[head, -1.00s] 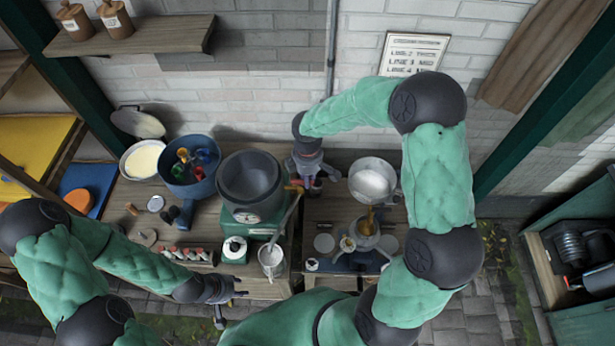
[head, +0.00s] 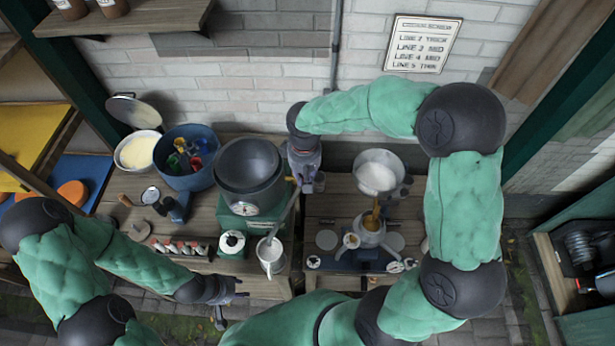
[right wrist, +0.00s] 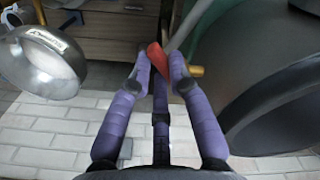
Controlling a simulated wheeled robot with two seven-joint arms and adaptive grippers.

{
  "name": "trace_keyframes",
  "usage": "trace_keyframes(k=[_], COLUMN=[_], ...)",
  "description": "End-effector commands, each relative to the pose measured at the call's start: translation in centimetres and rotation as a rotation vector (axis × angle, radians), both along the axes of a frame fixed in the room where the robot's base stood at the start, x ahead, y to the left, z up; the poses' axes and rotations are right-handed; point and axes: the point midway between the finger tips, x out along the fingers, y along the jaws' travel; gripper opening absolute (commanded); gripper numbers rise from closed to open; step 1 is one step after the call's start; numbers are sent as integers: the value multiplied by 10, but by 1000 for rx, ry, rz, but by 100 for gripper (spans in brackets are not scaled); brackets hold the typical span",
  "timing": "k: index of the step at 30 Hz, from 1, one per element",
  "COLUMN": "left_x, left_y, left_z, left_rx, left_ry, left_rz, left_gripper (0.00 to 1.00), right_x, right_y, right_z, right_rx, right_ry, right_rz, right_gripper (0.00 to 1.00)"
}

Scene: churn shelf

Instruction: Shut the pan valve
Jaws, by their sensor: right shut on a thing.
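The dark pan (head: 248,165) sits on a green stand with a dial. A grey sloping pipe or chute (head: 283,212) runs from near its right side down to a pale jug (head: 270,255). In the right wrist view a red valve lever (right wrist: 157,58) lies between the purple fingers of my right gripper (right wrist: 159,75), which is shut on it. A brass piece (right wrist: 195,71) shows beside it, next to the dark pan (right wrist: 275,100). In the head view my right gripper (head: 304,172) is right of the pan and hides the lever. My left gripper (head: 232,302) is open and empty, low at the front.
A metal funnel pan (head: 377,175) stands over a grinder-like device to the right. A blue tub (head: 188,160) with coloured items and a cream-filled bowl (head: 138,152) stand left of the pan. A row of small jars (head: 180,247) lies in front.

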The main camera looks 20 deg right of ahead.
Motion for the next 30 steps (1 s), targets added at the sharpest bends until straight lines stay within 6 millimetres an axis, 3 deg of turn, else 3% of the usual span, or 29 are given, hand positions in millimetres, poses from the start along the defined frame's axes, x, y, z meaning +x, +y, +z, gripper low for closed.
trace_keyframes(k=[18, 30], left_x=[0, 0], left_y=[0, 0], left_z=[-32, -38], left_rx=[0, 0], left_ry=[0, 0], left_rz=[0, 0], left_gripper=[40, 40], right_x=[-1, 1], right_y=[23, 30], right_z=[-1, 0], right_rx=[0, 0], right_ry=[-2, -1], right_rz=[-529, -680], right_gripper=[0, 0])
